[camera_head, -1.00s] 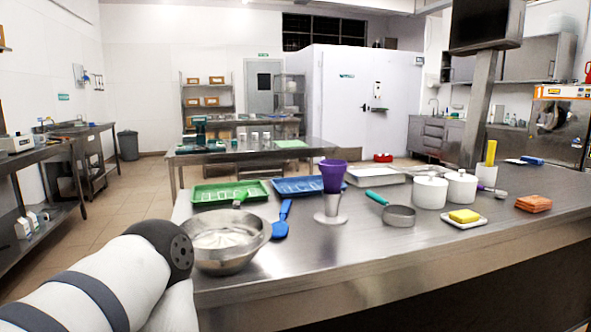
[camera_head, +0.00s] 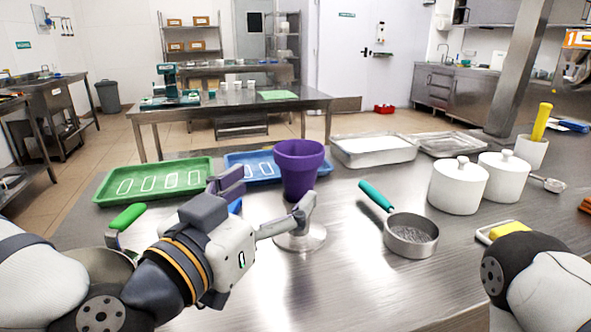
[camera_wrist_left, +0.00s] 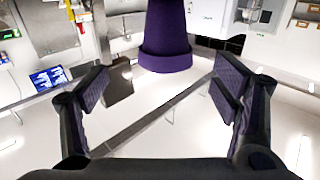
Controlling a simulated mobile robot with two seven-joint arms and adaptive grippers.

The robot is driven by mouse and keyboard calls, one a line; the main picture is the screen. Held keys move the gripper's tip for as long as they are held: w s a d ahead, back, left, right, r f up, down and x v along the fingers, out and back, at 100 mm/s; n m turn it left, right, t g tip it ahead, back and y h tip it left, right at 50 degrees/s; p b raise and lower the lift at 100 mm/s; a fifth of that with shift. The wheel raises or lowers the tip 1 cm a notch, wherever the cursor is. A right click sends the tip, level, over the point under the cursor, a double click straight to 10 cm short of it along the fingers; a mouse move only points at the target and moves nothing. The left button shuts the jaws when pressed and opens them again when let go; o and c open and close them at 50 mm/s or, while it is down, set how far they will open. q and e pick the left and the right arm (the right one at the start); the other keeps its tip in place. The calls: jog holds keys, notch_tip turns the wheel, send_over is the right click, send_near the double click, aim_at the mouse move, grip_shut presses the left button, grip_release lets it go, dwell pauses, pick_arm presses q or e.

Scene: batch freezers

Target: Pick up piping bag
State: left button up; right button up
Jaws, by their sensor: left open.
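The purple piping bag (camera_head: 298,172) stands upright with its wide cuff on top, in a metal stand (camera_head: 303,240) on the steel table. My left gripper (camera_head: 266,203) is open and empty, reaching toward the bag from the left; its fingers overlap the bag's lower part and the stand in the head view. In the left wrist view, the purple bag (camera_wrist_left: 166,40) shows at the top centre, beyond the open fingers (camera_wrist_left: 163,97) and between their directions. I see no finger closed on it. Part of my right arm shows at the lower right; its gripper is out of view.
A green tray (camera_head: 118,190) and a blue tray (camera_head: 262,180) lie left and behind. A sieve with teal handle (camera_head: 412,235), white lidded pots (camera_head: 457,188) and a white-filled pan (camera_head: 375,157) stand to the right. A metal bowl is partly hidden by my left arm.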

aim_at(293, 178)
pick_arm(q)
jog(key=w+f+b, duration=0.1)
jog(key=w+d+f, duration=0.1)
jog(key=w, duration=0.1)
jog(key=shift+w+d+f+b, duration=0.2)
jog(key=shift+w+b, duration=0.05)
jog(key=shift+b, duration=0.15)
jog(key=shift+w+d+r, duration=0.45)
jog(key=shift+w+r, duration=0.15)
jog(key=shift+w, duration=0.25)
jog(key=x, duration=0.5)
jog(key=shift+a, duration=0.25)
jog(key=shift+r, duration=0.1)
pick_arm(e)
jog(key=shift+g, duration=0.7)
jog(key=s+f, duration=0.3)
jog(key=shift+s+f, duration=0.25)
jog(key=shift+f, duration=0.15)
pick_arm(q)
jog(key=c, duration=1.3)
